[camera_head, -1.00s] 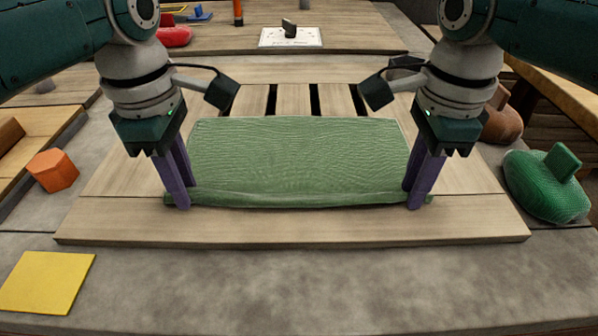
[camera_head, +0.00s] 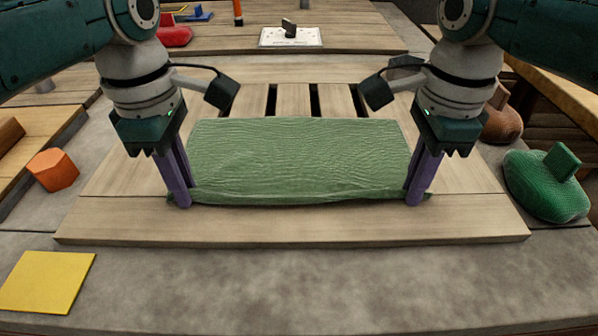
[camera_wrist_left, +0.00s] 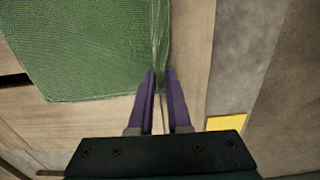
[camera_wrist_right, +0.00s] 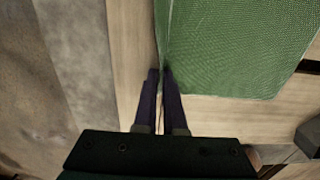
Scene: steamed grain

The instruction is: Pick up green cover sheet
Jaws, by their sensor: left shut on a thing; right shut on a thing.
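The green cover sheet (camera_head: 298,158) lies spread over a slatted wooden board (camera_head: 290,228), with its near edge gathered into a ridge. My left gripper (camera_head: 180,200) is shut on the sheet's near left corner. In the left wrist view, the purple fingers (camera_wrist_left: 160,78) pinch the edge of the sheet (camera_wrist_left: 95,45). My right gripper (camera_head: 415,200) is shut on the near right corner. In the right wrist view, its fingers (camera_wrist_right: 161,74) pinch the other end of that edge of the sheet (camera_wrist_right: 225,50). What lies under the sheet is hidden.
A yellow square (camera_head: 45,282) lies on the grey surface at front left. An orange block (camera_head: 53,170) is at left. A green rounded object with a handle (camera_head: 547,190) is at right. A white card with a dark piece (camera_head: 291,38) is at the back.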

